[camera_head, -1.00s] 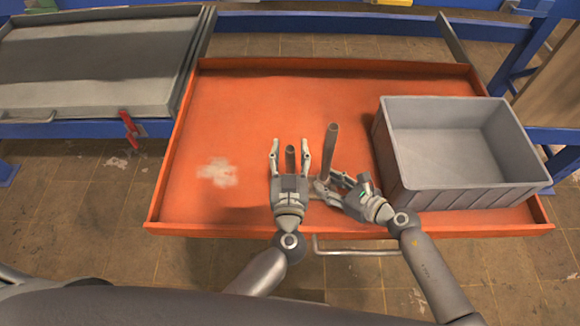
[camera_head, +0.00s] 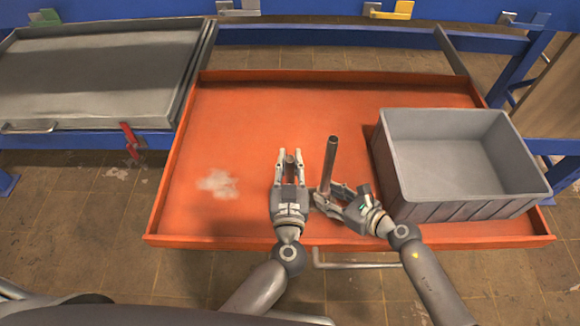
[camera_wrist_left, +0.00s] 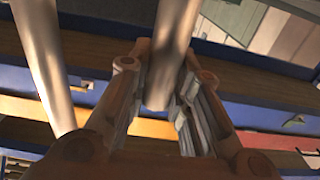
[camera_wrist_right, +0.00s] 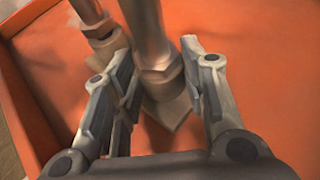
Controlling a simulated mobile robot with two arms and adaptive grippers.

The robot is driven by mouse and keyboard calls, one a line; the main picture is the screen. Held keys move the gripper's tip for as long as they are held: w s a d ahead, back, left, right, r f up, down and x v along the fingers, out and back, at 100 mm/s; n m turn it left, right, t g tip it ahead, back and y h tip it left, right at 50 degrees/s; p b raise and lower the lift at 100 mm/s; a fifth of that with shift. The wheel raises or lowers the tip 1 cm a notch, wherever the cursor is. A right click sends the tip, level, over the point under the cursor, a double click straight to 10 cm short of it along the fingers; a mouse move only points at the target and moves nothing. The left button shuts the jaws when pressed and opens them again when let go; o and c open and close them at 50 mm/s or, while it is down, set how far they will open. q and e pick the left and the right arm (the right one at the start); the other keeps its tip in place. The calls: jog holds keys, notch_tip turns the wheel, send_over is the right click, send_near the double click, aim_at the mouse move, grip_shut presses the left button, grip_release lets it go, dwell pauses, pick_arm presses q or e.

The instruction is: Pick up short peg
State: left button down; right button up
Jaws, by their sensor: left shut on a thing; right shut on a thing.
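The short peg (camera_head: 290,155) is a metallic rod standing upright on the orange tray (camera_head: 250,115). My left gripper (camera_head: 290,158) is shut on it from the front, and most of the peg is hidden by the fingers. In the left wrist view the short peg (camera_wrist_left: 165,55) passes between the two fingers. A taller peg (camera_head: 331,165) stands just to the right. My right gripper (camera_head: 327,192) is shut on it low down, near its base. The right wrist view shows the tall peg's hex collar and square base (camera_wrist_right: 168,95) between the fingers, with the short peg (camera_wrist_right: 97,25) beside it.
A grey open bin (camera_head: 455,150) stands on the right side of the tray, close to my right gripper. The tray has a raised rim. Its left half is clear apart from a pale worn patch (camera_head: 218,183).

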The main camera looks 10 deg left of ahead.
pick_arm(q)
notch_tip(320, 180, up, 3)
jog(key=shift+f, duration=0.15)
jog(key=s+d, duration=0.2)
jog(key=s, duration=1.5)
jog(key=shift+s+d, duration=0.15)
jog(key=shift+s, duration=0.25)
pick_arm(e)
jog(key=o, duration=1.3)
jog(key=shift+c, duration=0.2)
jog(key=v, duration=1.2)
